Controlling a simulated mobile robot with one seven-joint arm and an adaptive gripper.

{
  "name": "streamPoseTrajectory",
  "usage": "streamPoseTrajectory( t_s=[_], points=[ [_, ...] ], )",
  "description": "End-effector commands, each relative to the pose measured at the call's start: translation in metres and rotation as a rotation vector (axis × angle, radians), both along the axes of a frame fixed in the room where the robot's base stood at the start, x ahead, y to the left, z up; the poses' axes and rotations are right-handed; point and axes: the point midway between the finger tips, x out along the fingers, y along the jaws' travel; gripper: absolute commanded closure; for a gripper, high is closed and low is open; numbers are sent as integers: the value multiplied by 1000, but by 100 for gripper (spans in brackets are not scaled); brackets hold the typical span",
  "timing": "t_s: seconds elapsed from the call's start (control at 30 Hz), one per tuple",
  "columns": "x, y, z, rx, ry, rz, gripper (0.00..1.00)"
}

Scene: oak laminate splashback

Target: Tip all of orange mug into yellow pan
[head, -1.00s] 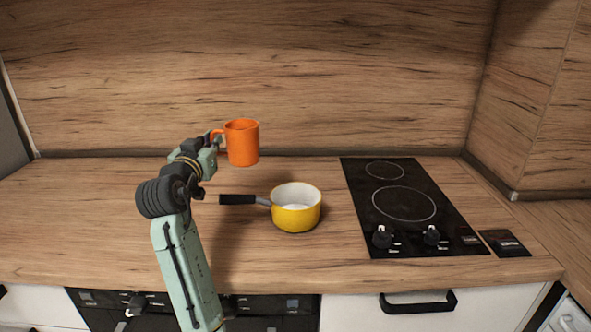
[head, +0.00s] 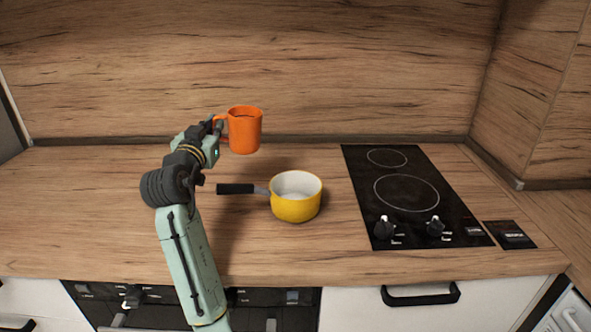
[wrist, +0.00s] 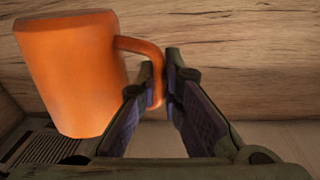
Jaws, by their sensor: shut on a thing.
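The orange mug (head: 245,131) is held up above the worktop, behind and left of the yellow pan, roughly upright. Something dark shows inside its rim, too small to make out. My gripper (head: 218,124) is shut on the mug's handle, on the mug's left side. In the wrist view the mug (wrist: 72,75) fills the left, and the fingers of my gripper (wrist: 165,95) close around its handle. The yellow pan (head: 296,207) stands upright on the worktop with its black handle pointing left. Its white inside looks empty from here.
A black hob (head: 405,195) with two rings and knobs lies right of the pan. The wooden splashback (head: 300,70) stands behind the mug. The worktop (head: 90,200) is clear on the left.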

Motion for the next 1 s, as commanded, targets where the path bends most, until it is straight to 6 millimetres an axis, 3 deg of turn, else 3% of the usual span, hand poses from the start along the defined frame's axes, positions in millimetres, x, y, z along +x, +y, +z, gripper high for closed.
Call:
streamPoseTrajectory(
  t_s=[0.73, 1.0],
  points=[
    [-15, -31, -1, 341, -164, 4, 100],
    [-17, -35, 6, 381, -183, 6, 100]
  ],
)
